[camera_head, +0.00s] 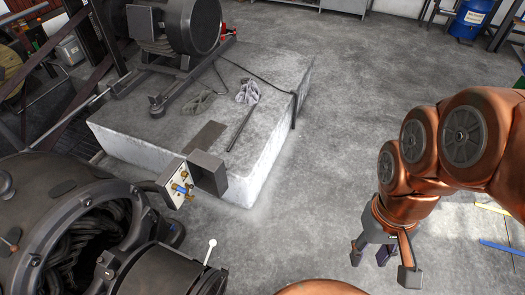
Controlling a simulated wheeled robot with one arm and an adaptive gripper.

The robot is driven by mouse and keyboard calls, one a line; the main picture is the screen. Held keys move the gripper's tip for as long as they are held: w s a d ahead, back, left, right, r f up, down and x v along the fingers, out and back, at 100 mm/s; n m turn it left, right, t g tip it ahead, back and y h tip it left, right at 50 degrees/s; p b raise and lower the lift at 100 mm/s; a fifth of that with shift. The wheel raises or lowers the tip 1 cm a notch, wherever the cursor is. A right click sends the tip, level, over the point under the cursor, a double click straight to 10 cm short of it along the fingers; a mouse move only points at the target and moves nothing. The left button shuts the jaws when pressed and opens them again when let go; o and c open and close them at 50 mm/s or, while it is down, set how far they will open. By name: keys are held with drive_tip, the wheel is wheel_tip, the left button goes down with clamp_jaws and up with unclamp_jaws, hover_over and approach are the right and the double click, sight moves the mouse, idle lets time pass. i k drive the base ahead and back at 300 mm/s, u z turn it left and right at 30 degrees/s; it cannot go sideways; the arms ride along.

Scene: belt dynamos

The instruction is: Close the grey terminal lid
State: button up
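The grey terminal lid (209,172) stands open in the head view, swung out to the right of a pale terminal box (175,184). Brass-coloured terminals and a blue part show on the box face. The box sits beside the large dark dynamo (62,225) at lower left. My gripper (383,264) is at lower right, pointing down, with its fingers spread and nothing between them. It is well to the right of the lid and apart from it.
A concrete plinth (262,155) stands behind the lid and bears another machine (187,25), a cable and rags. A lever with a white knob (211,244) rises near the dynamo. Grey floor (320,180) lies open between lid and gripper. A blue drum (470,20) stands far right.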

sight(208, 172)
drive_tip(key=z, duration=0.3)
drive_tip(key=i, duration=3.05)
drive_tip(key=u, duration=4.55)
drive_tip(key=k, duration=0.25)
drive_tip(key=u, duration=0.55)
